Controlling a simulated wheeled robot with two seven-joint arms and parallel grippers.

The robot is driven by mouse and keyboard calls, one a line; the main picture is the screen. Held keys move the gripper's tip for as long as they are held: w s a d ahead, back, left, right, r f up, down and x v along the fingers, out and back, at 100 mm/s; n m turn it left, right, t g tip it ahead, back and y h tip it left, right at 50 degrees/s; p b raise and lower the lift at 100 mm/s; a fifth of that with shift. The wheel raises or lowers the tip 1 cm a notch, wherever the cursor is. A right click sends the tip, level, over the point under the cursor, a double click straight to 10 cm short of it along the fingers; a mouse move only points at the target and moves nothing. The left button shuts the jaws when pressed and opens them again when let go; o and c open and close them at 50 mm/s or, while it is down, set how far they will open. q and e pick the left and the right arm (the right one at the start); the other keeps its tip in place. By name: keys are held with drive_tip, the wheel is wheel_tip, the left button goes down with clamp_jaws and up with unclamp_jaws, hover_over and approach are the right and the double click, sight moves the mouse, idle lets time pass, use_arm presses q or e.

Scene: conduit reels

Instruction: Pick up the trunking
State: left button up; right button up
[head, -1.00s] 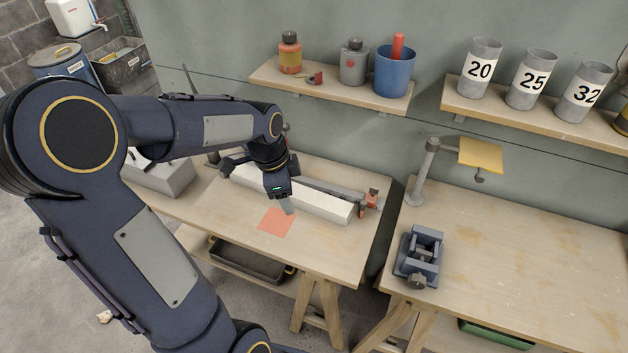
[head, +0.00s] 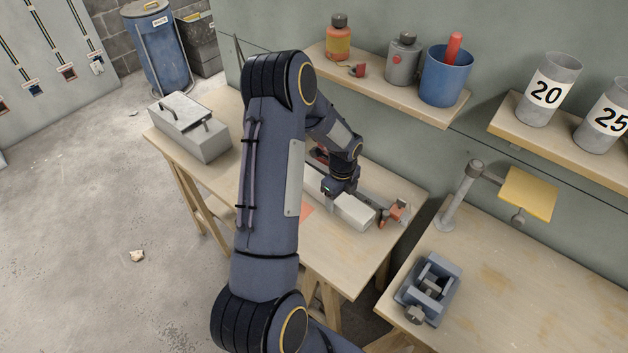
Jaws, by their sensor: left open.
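The trunking (head: 350,211) is a long, pale, straight box-shaped length lying on the left wooden workbench. Its right end shows near an orange clamp; its middle and left part are hidden behind my left arm. My left gripper (head: 333,205) is over the trunking, pointing down, with its fingers at or just above its near side. The gripper is open; I cannot tell whether a finger touches the trunking. My right gripper is not in view.
A dark rail with an orange clamp (head: 394,212) lies behind the trunking. A grey toolbox (head: 190,128) stands at the bench's left end. A shelf (head: 380,90) with bottles and a blue cup (head: 446,76) overhangs behind. A vise (head: 430,288) sits on the right bench.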

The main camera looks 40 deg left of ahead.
use_arm(q)
drive_tip(key=shift+f, duration=0.5)
drive_tip(key=shift+r, duration=0.1)
drive_tip(key=c, duration=1)
drive_tip(key=shift+r, duration=0.4)
wheel_tip(320, 180, up, 2)
drive_tip(key=shift+r, duration=0.1)
drive_tip(key=s+d+r+b, duration=0.2)
drive_tip(key=s+d+r, duration=0.1)
drive_tip(key=s+r, duration=0.7)
drive_tip(key=s, duration=0.3)
drive_tip(key=shift+s+d, duration=0.15)
drive_tip(key=shift+s, duration=0.2)
